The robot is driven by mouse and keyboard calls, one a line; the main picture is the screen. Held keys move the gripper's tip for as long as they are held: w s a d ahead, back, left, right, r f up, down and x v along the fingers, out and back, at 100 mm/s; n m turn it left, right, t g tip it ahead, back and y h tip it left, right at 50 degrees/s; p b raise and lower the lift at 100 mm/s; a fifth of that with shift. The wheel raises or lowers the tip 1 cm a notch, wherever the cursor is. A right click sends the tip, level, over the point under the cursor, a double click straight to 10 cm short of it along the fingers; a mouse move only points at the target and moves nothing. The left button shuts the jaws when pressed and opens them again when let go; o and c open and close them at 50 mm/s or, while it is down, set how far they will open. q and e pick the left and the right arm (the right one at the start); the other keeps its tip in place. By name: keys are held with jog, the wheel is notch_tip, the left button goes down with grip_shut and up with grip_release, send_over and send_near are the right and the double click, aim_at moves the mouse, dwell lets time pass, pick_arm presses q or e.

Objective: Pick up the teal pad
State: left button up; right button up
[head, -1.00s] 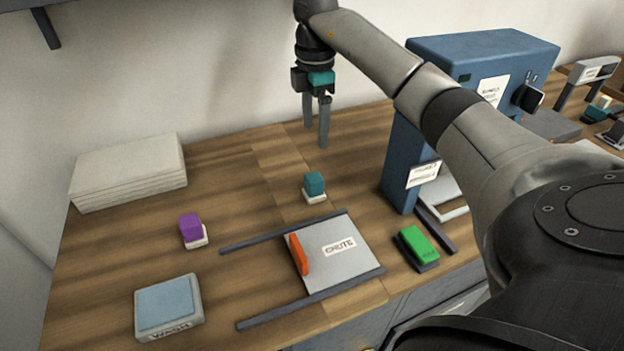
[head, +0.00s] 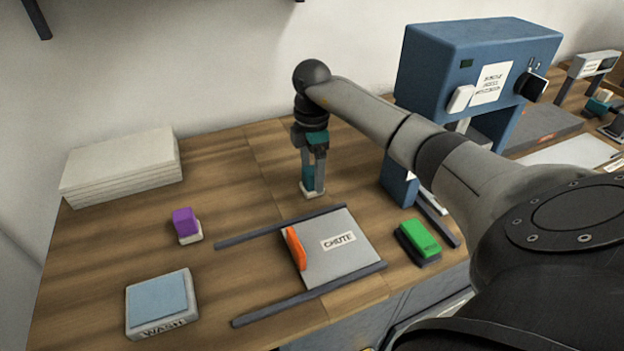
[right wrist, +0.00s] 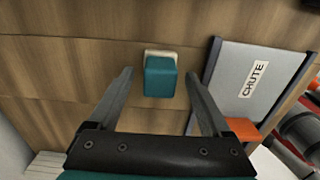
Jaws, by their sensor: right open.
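The teal pad (head: 308,176) is a small teal block on a white base, standing on the wooden table behind the chute plate. It shows whole in the right wrist view (right wrist: 160,78). My right gripper (head: 312,182) is lowered over the pad, with a finger partly hiding it in the head view. In the right wrist view my right gripper (right wrist: 160,85) is open, with one finger on each side of the pad and a gap on both sides. My left gripper is not in view.
A purple pad (head: 184,222) stands to the left and a green pad (head: 420,238) to the right. The plate labelled CHUTE (head: 345,262) has an orange piece and dark rails. A WASH tray (head: 161,330), a white stack (head: 120,170) and a blue machine (head: 435,75) stand around.

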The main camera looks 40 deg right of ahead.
jog(key=shift+f, duration=0.15)
jog(key=shift+c, duration=0.3)
grip_shut()
